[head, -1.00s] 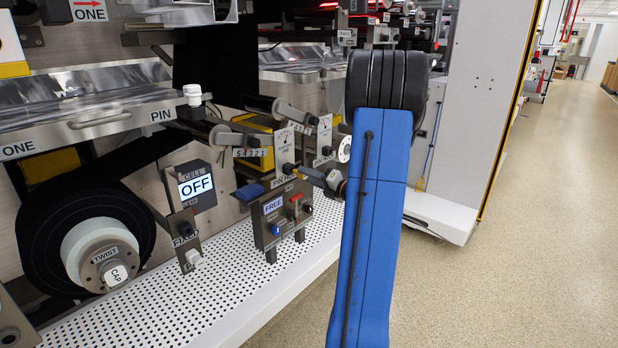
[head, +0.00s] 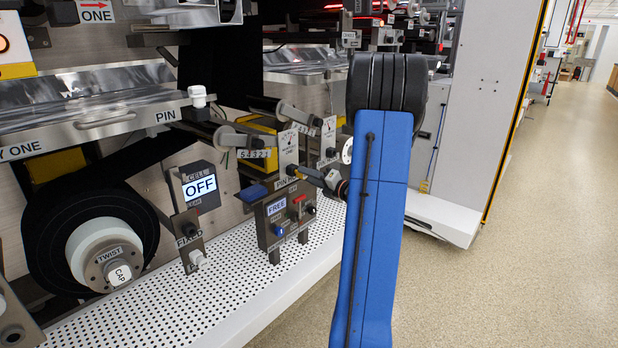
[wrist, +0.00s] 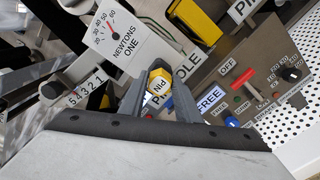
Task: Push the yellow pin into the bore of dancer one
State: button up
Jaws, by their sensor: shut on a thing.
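The yellow pin (wrist: 160,81), marked PIN on its end, sits between the fingers of my gripper (wrist: 160,98) in the wrist view. The fingers are shut on it. In the head view my gripper (head: 318,178) reaches left toward dancer one's plate, and the pin is too small there to make out well. Dancer one's gauge plate (wrist: 118,42), marked NEWTONS ONE, stands just beyond the pin, with its PIN HOLE label (wrist: 188,66) partly behind the fingers. It also shows in the head view (head: 288,146). The bore is hidden, so I cannot tell whether the pin touches or enters it.
A control box (head: 285,217) reading FREE, with a red lever and knobs, stands close below my gripper. A second gauge plate (head: 328,138) is just behind. A roller arm with a number scale (wrist: 88,88) lies left of the pin. The white perforated shelf (head: 230,275) is clear in front.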

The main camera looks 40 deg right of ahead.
jog(key=shift+w, duration=0.8)
jog(key=o, duration=1.3)
jog(key=shift+c, duration=0.2)
jog(key=s+d, duration=0.1)
jog(key=s, duration=1.6)
jog(key=shift+s, duration=0.15)
